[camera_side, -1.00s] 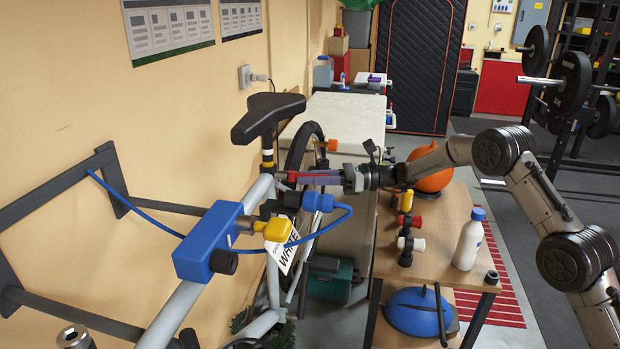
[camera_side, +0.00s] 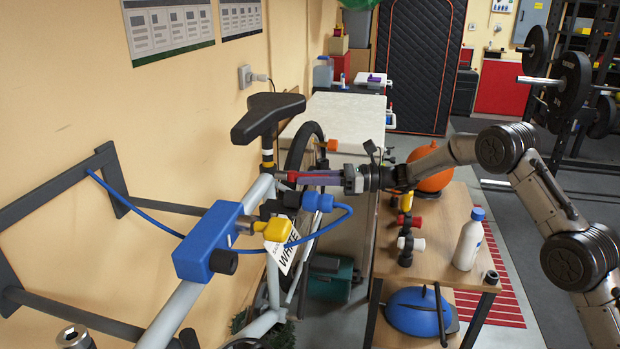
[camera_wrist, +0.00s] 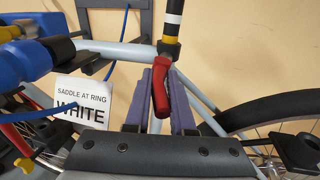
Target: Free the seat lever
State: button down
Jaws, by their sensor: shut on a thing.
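The red seat lever (camera_wrist: 160,84) sits at the clamp below the black seat post (camera_wrist: 174,7), and it also shows in the side view (camera_side: 291,176). My gripper (camera_wrist: 162,88) has its purple fingers on either side of the lever and is shut on it; in the side view my gripper (camera_side: 305,178) reaches in from the right. The post carries a white ring above a yellow one, with the yellow ring just above the clamp. The black saddle (camera_side: 268,114) tops the post. A tag (camera_wrist: 82,108) reads "SADDLE AT RING WHITE".
A blue clamp (camera_side: 208,243) with a yellow knob (camera_side: 273,229) holds the grey bike frame beside the wall. A blue cable (camera_side: 340,222) loops near it. A wooden bench (camera_side: 430,265) with a white bottle (camera_side: 467,243) stands below my arm.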

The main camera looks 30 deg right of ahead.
jog(key=shift+s+r+m+t+h, duration=0.1)
jog(key=shift+s+m+t+h, duration=0.05)
jog(key=shift+m+t+h, duration=0.35)
jog(key=c, duration=0.8)
grip_release()
jog(key=shift+o, duration=0.2)
jog(key=v, duration=1.3)
jog(key=shift+s+d, duration=0.25)
jog(key=shift+s, duration=0.05)
